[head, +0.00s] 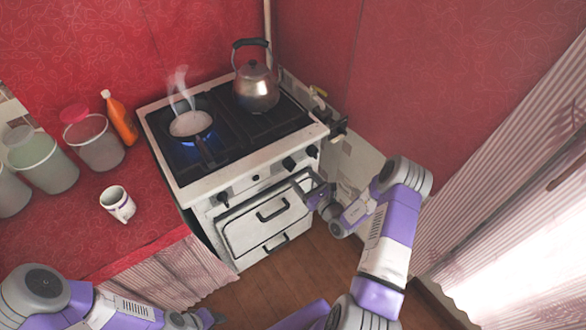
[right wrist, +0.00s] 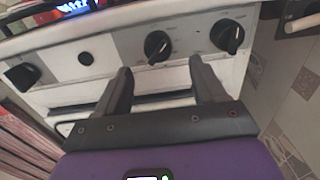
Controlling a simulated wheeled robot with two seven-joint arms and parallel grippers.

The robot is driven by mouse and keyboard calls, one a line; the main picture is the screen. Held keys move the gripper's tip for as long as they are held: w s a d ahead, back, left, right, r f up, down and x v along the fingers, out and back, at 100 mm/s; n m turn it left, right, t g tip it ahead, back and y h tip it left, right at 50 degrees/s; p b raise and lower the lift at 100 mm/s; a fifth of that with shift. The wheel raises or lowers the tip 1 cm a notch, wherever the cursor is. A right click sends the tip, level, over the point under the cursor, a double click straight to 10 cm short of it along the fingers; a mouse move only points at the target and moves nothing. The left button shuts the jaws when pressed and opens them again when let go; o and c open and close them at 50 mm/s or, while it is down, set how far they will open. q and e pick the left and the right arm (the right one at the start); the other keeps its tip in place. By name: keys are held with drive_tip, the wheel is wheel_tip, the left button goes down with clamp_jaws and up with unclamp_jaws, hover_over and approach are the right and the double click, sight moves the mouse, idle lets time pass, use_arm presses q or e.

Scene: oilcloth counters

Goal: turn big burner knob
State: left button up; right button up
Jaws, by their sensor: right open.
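The white stove (head: 255,190) has black knobs along its front panel. In the right wrist view there is a left knob (right wrist: 22,75), a small round button (right wrist: 85,58), a middle-right knob (right wrist: 157,46) and a right knob (right wrist: 227,36). The same two right-hand knobs show in the head view (head: 289,163) and (head: 312,151). No marking tells me which is the big burner's. My right gripper (right wrist: 161,68) is open and empty, its fingertips short of the middle-right knob, which appears between and just above them. My left gripper (head: 206,318) is low at the bottom, its jaws unclear.
A steaming pan (head: 190,124) sits over a blue flame on the left of the cooktop, handle toward the front. A kettle (head: 256,88) stands at the back right. The oven door (head: 265,215) is below the panel.

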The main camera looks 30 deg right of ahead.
sight(293, 169)
drive_tip(key=w, duration=0.4)
drive_tip(key=w+b, duration=0.1)
drive_tip(key=w, duration=0.1)
drive_tip(key=shift+w+a, duration=0.35)
drive_tip(key=c, duration=1.1)
drive_tip(key=shift+o, duration=0.2)
